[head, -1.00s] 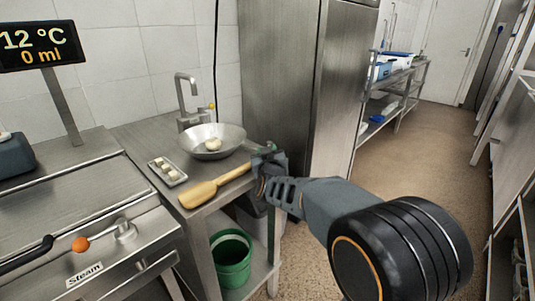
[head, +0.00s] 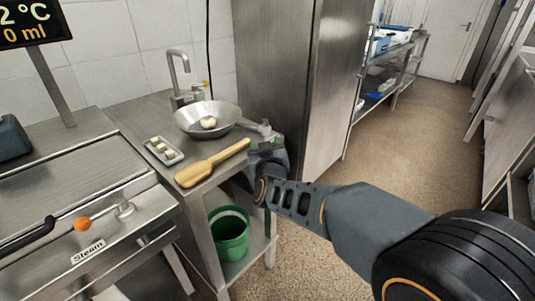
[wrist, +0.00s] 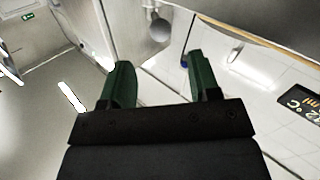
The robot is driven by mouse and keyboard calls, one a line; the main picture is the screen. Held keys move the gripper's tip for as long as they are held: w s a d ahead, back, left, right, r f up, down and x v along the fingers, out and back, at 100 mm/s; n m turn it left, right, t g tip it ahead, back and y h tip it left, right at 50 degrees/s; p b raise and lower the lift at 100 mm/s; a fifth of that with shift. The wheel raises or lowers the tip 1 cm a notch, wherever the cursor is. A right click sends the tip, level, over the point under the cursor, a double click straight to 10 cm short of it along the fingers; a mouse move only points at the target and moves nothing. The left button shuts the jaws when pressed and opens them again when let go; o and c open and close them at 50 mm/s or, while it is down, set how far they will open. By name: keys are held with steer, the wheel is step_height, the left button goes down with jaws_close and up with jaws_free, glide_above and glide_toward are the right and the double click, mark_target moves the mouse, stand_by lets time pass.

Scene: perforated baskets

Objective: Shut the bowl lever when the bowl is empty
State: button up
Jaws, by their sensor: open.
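A metal bowl (head: 183,126) stands on the steel counter, and one round white lump (head: 208,122) lies in it. I cannot make out any water in it. A tap (head: 178,75) rises behind the bowl, with a small yellow-tipped part (head: 205,84) beside it that may be a lever. My gripper (head: 267,146) is at the counter's right edge, right of the bowl and apart from it. A small metal fitting (head: 264,127) shows just beyond it. In the wrist view my gripper's green fingers (wrist: 152,82) are spread with nothing between them.
A green bucket (head: 229,234) stands below. A tall steel cabinet (head: 280,75) stands behind.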

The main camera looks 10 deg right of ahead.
steer(key=shift+s+a+p, duration=0.15)
steer(key=shift+s+p, duration=0.05)
steer(key=shift+s, duration=1.05)
steer(key=shift+s+a+p, duration=0.1)
steer(key=shift+s+p, duration=0.05)
steer(key=shift+s, duration=1.05)
